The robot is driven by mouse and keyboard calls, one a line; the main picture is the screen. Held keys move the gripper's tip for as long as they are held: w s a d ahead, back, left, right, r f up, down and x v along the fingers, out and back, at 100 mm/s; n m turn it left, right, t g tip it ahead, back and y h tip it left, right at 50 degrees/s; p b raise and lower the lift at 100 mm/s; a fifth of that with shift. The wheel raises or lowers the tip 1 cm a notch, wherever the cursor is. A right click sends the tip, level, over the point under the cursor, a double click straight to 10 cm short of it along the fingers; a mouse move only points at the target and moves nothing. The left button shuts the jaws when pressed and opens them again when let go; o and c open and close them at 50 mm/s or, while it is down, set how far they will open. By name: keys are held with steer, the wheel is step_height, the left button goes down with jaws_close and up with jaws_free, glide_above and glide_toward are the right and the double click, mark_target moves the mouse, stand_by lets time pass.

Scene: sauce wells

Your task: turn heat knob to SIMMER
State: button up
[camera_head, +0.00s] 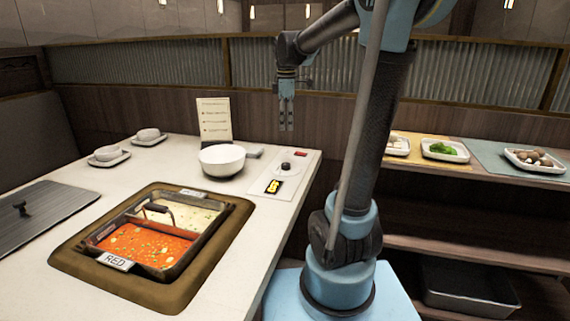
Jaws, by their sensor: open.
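The heat knob (286,166) is a small dark knob on a light panel (262,180) at the right edge of the table. A black label with yellow marks (273,187) lies in front of it, and a small red patch (300,154) is behind it. The knob's setting is too small to read. My gripper (286,128) points down above and slightly behind the knob in the picture, apart from it. Its fingers are open with nothing between them.
A white bowl (222,173) and an upright card (214,119) stand left of the panel. A divided pot (188,253) of red and pale broth is sunk in the table, labelled RED. Food trays, including one of greens (445,157), sit on the right shelf.

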mark_target(285, 164)
steer(key=f, duration=1.1)
steer(key=w+f, duration=0.1)
steer(key=f, duration=0.5)
steer(key=shift+w+a+f, duration=0.1)
steer(key=shift+f, duration=0.05)
steer(key=c, duration=1.1)
